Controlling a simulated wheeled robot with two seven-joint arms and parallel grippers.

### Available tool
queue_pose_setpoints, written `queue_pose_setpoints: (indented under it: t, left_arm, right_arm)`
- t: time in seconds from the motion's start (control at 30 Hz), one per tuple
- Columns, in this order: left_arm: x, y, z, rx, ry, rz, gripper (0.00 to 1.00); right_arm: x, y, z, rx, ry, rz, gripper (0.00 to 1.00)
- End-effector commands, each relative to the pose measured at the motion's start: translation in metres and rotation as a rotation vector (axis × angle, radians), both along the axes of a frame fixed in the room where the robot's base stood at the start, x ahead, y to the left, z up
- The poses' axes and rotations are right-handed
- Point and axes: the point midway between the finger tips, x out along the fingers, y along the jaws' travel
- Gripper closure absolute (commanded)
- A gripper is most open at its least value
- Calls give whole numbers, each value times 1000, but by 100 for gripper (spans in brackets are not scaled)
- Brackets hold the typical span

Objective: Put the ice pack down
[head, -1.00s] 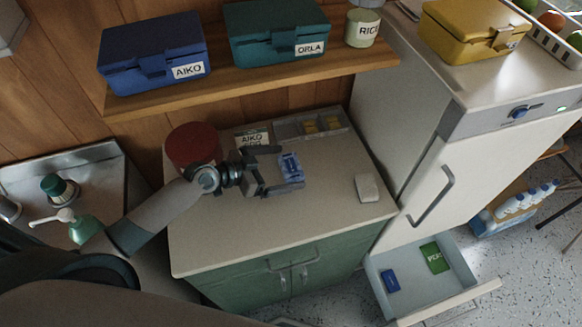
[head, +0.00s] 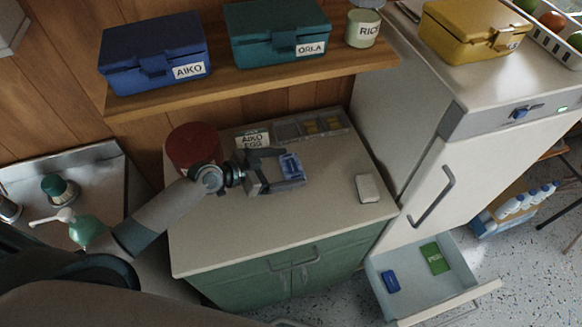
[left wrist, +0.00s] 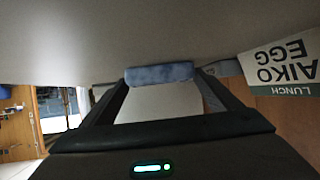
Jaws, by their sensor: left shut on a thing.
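The ice pack (head: 291,166) is a small blue block held between the fingertips of my left gripper (head: 288,170), over the pale counter top (head: 240,228). In the left wrist view the ice pack (left wrist: 158,73) spans the gap between the two fingers, seen edge-on. My left gripper is shut on it. I cannot tell whether the pack touches the counter or hangs just above it. My right gripper is not in view.
A lunch card (head: 253,138) reading AIKO EGG, a divided tray (head: 290,131) and a red-topped tin (head: 192,146) stand at the counter's back. A white block (head: 367,188) lies at right. An open drawer (head: 458,303) holds a blue pack (head: 390,281) and a green pack (head: 435,258).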

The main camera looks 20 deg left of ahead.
Motion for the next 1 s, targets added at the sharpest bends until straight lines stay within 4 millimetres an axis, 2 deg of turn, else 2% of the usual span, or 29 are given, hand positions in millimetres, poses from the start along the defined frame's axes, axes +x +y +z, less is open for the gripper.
queue_pose_setpoints:
  t: [0.37, 0.47, 0.63, 1.0]
  left_arm:
    - [1, 0, 8, -1, -3, 0, 46]
    - [0, 0, 17, 0, -4, -2, 46]
    - [1, -1, 42, 0, -7, -3, 46]
    - [24, -72, 85, -5, -7, -2, 46]
  right_arm:
    - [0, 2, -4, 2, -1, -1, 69]
    - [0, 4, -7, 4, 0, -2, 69]
    - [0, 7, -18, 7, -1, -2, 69]
    - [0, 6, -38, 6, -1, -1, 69]
